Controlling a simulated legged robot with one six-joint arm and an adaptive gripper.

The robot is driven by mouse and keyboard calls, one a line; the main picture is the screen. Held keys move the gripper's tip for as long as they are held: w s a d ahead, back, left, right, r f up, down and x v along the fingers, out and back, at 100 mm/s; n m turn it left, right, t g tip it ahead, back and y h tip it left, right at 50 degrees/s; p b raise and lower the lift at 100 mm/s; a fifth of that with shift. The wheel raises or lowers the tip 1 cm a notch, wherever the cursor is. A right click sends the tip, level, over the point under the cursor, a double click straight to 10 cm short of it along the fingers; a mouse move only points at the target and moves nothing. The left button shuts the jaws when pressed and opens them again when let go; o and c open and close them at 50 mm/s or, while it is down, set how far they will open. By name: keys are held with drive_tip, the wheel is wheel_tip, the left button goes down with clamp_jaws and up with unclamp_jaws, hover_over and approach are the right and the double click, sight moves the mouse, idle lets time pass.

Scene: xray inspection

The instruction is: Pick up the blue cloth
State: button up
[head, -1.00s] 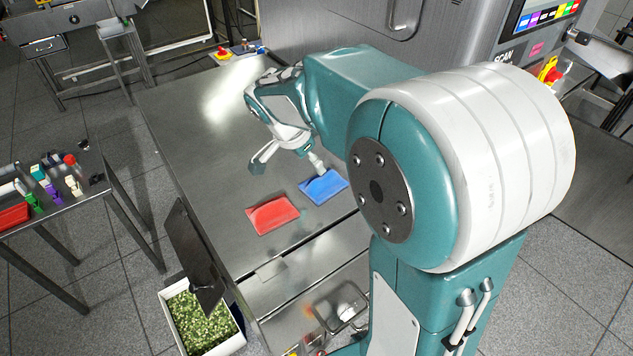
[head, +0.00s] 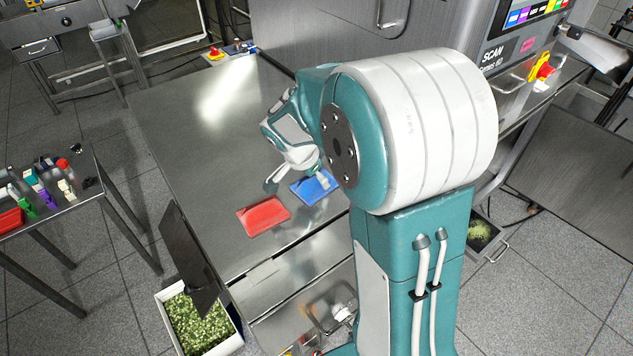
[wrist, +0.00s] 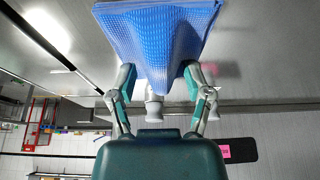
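The blue cloth (head: 308,192) lies on the metal table, to the right of a red cloth (head: 263,216). My gripper (head: 298,183) is just above it with its two fingers spread. One finger is over the blue cloth and the other is left of it. In the wrist view, the textured blue cloth (wrist: 155,38) fills the top centre, and a fold of it points toward the palm. My gripper's fingers (wrist: 160,73) stand apart on either side of that fold. Whether the fingertips touch the cloth is unclear. My arm hides part of the table's right side.
The metal table (head: 190,125) has clear room beyond the cloths. A dark panel (head: 187,258) stands at its front left edge. A white planter (head: 198,322) is below. A side table (head: 70,205) with small coloured items stands left. The scanner (head: 310,45) rises behind.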

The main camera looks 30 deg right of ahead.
drive_tip(key=shift+a, duration=0.1)
drive_tip(key=c, duration=0.4)
drive_tip(key=shift+a, duration=0.3)
drive_tip(key=shift+c, duration=0.4)
drive_tip(key=shift+d+r, duration=0.1)
drive_tip(key=shift+r, duration=0.2)
wheel_tip(320, 180, up, 2)
drive_tip(key=shift+d+r, duration=0.1)
drive_tip(key=s+d+r, duration=0.2)
drive_tip(key=s+r, duration=0.8)
drive_tip(key=s, duration=0.4)
drive_tip(key=shift+d+r, duration=0.15)
drive_tip(key=shift+d, duration=0.2)
